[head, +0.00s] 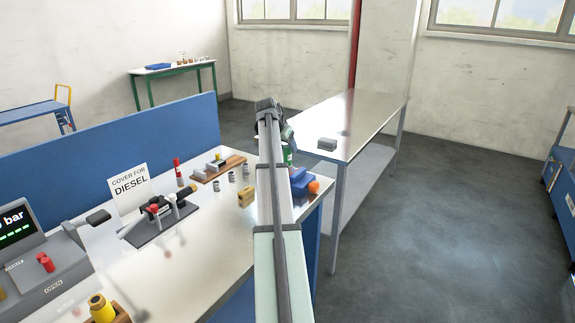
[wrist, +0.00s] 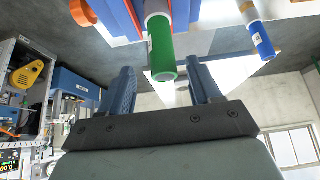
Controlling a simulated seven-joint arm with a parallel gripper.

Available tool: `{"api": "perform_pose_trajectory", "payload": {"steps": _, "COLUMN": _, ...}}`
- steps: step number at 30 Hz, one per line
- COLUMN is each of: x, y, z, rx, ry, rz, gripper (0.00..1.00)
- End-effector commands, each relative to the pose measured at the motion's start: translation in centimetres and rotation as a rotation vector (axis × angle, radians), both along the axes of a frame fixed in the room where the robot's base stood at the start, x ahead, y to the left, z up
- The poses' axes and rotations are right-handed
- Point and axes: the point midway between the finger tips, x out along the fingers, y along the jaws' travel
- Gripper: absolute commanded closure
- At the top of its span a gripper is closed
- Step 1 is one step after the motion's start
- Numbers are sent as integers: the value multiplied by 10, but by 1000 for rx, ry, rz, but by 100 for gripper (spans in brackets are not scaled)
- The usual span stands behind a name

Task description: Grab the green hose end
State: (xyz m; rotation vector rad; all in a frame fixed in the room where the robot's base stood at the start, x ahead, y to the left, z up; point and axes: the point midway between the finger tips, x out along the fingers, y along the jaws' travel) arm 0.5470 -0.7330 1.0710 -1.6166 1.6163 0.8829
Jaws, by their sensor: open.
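The green hose end (wrist: 162,58) shows in the wrist view as a green cylinder with a pale label and a grey-white upper part. Its lower green rim lies between the fingertips of my gripper (wrist: 161,72). The fingers are spread, with a visible gap on each side of it, and hold nothing. In the head view, a small green part (head: 288,155) shows just right of my arm, near the bench's right end. My arm hides much of that area, and I cannot make out the fingers there.
A blue block (head: 302,182) with an orange knob (head: 314,187) sits close by. The wrist view shows a blue cylinder (wrist: 261,40) to the right. On the bench (head: 215,225) stand a small wooden block (head: 246,197) and a "diesel" sign (head: 129,187). A steel table (head: 350,115) stands behind.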

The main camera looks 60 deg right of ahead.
Motion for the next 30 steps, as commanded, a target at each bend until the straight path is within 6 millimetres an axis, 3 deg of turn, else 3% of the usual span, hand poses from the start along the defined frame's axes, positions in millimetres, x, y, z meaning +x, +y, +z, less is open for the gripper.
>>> {"api": "perform_pose_trajectory", "payload": {"steps": 8, "x": 1, "y": -7, "z": -9, "rx": 1, "ry": 0, "rz": 0, "gripper": 37}}
{"api": "perform_pose_trajectory", "payload": {"steps": 18, "x": 4, "y": -31, "z": -43, "rx": 2, "ry": 1, "rz": -1, "gripper": 37}}
{"api": "perform_pose_trajectory", "payload": {"steps": 26, "x": 4, "y": -32, "z": -45, "rx": 0, "ry": -1, "rz": 1, "gripper": 37}}
{"api": "perform_pose_trajectory", "payload": {"steps": 30, "x": 4, "y": -32, "z": -45, "rx": 0, "ry": 0, "rz": 0, "gripper": 49}}
